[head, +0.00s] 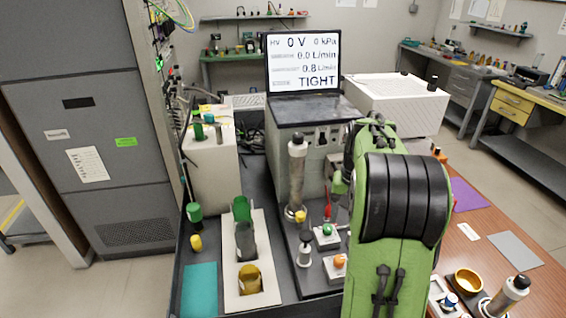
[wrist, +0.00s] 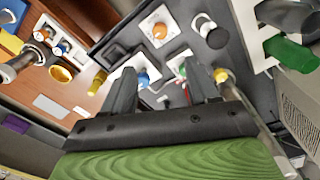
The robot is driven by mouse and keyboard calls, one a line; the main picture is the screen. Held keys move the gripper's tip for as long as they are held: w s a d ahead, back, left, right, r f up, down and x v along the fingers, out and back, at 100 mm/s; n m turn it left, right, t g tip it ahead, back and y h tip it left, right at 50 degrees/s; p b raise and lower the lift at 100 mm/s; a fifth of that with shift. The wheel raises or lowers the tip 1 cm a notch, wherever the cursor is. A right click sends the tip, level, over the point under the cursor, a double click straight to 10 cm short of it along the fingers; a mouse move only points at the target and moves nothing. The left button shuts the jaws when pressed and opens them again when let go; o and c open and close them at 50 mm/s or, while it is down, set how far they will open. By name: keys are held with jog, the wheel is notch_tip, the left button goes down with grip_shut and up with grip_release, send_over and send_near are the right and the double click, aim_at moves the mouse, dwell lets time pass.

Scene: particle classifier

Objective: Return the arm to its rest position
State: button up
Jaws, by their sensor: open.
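My green arm (head: 398,215) with black bands stands at the right of centre in the head view, in front of the bench equipment. It hides most of my gripper there. In the wrist view my gripper (wrist: 160,88) shows two dark fingers spread apart with nothing held between them. Behind the fingers lie the dark panel and a white block with a blue knob (wrist: 143,80). The fingers look apart from these things, but I cannot tell the exact distance.
A steel cylinder (head: 297,172) stands upright left of my arm. A monitor (head: 303,63) reads TIGHT. A white holder (head: 230,289) carries green, grey and yellow cups. A gold bowl (head: 468,281) and another cylinder (head: 507,297) are at the right. Open floor (head: 492,190) lies further right.

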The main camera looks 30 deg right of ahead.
jog(key=s+a+r+n+t, duration=0.1)
jog(key=s+a+r+n, duration=0.15)
jog(key=a, duration=0.35)
jog(key=s+a+r+n+t, duration=0.1)
jog(key=a+r, duration=0.3)
jog(key=a, duration=0.2)
jog(key=s+a+f+n+t, duration=0.1)
jog(key=s+a+n+t, duration=0.2)
jog(key=s+a, duration=0.8)
jog(key=shift+s+a+f+n+t, duration=0.25)
jog(key=shift+s+n, duration=0.3)
jog(key=shift+n, duration=0.5)
jog(key=shift+d, duration=0.25)
dwell(0.4)
